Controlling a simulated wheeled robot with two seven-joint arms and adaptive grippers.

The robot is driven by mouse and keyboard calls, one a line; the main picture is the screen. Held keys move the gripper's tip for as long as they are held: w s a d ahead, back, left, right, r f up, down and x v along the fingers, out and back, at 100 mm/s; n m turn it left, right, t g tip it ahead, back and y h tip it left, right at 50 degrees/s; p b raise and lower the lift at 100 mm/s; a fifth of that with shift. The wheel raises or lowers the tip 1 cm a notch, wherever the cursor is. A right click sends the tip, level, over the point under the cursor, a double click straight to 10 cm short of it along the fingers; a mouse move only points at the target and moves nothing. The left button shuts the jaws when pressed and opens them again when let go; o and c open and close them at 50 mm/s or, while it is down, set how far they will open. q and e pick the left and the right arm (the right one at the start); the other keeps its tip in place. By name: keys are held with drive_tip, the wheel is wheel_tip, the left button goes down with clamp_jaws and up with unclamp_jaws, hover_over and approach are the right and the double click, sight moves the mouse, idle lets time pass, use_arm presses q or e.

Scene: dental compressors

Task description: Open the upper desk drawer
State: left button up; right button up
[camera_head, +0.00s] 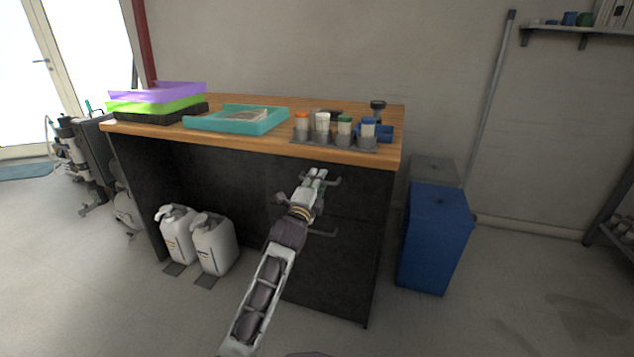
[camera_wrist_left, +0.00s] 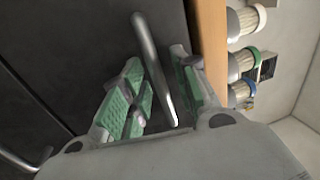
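The upper drawer (camera_head: 350,190) is in the dark front of the desk, below the wooden top, and looks closed. Its grey bar handle (camera_wrist_left: 150,60) shows large in the left wrist view, and its ends show in the head view (camera_head: 334,182). My left gripper (camera_head: 317,174) is at this handle. In the left wrist view the gripper (camera_wrist_left: 157,62) is open, its green-padded fingers on either side of the bar. Gaps show between pads and bar; I cannot tell whether they touch deeper in. My right gripper is not in view.
A lower handle (camera_head: 322,233) sits below. The desk top (camera_head: 275,147) carries stacked trays (camera_head: 160,95), a teal tray (camera_head: 237,119) and a rack of jars (camera_head: 335,138) near the front edge. White canisters (camera_head: 213,245) stand left, a blue bin (camera_head: 435,240) right.

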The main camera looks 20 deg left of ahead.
use_arm(q)
clamp_jaws()
drive_tip(key=shift+s, duration=0.2)
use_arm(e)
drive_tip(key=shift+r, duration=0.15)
use_arm(q)
drive_tip(key=s+p, duration=0.9)
drive_tip(key=s, duration=1.5)
drive_tip(key=shift+a+p, duration=0.3)
drive_tip(key=shift+a, duration=0.1)
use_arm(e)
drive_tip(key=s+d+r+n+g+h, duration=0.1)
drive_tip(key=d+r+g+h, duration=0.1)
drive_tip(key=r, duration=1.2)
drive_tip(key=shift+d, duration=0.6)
use_arm(q)
drive_tip(key=shift+f, duration=0.1)
